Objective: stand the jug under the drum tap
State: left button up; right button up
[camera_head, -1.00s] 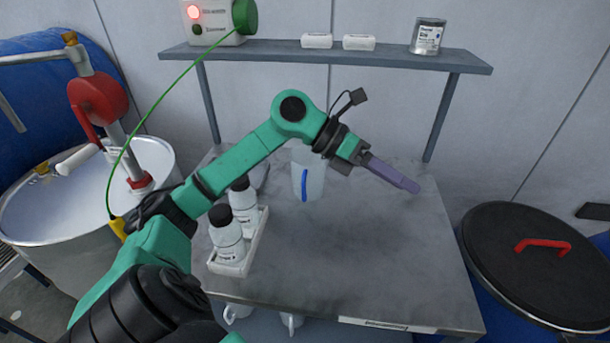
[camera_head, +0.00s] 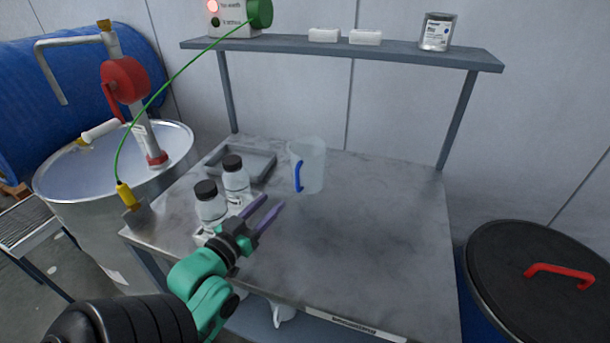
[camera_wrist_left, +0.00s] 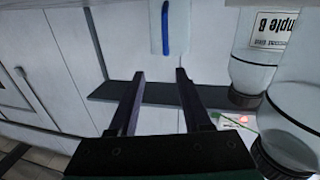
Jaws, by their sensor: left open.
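The jug (camera_head: 312,168) is translucent with a blue handle and stands upright on the grey table, behind my left gripper. My left gripper (camera_head: 273,201) is open and empty. Its two purple fingers point toward the jug but stay apart from it. In the left wrist view the jug (camera_wrist_left: 172,28) shows upside down at the top, beyond the fingertips (camera_wrist_left: 159,73). A blue drum (camera_head: 75,95) lies on its side at the far left. I cannot make out its tap for certain. My right gripper is not in view.
Two black-capped bottles (camera_head: 236,180) stand in a white holder left of my gripper. A grey tray (camera_head: 262,160) lies behind them. A steel drum (camera_head: 75,180) with a red pump (camera_head: 125,82) stands left. A shelf (camera_head: 390,52) crosses the back. The table's right half is clear.

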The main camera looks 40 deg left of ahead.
pick_arm(q)
send_near(296, 175)
jog(key=w, duration=0.1)
jog(key=w+p, duration=0.1)
jog(key=w, duration=0.2)
jog(key=w+a+p, duration=0.1)
jog(key=w, duration=0.2)
jog(key=w+p, duration=0.1)
jog(key=w, duration=0.2)
jog(key=shift+w+a+r, duration=0.15)
jog(key=shift+w+a, duration=0.1)
jog(key=shift+a, duration=0.05)
jog(key=shift+w, duration=0.1)
grip_shut()
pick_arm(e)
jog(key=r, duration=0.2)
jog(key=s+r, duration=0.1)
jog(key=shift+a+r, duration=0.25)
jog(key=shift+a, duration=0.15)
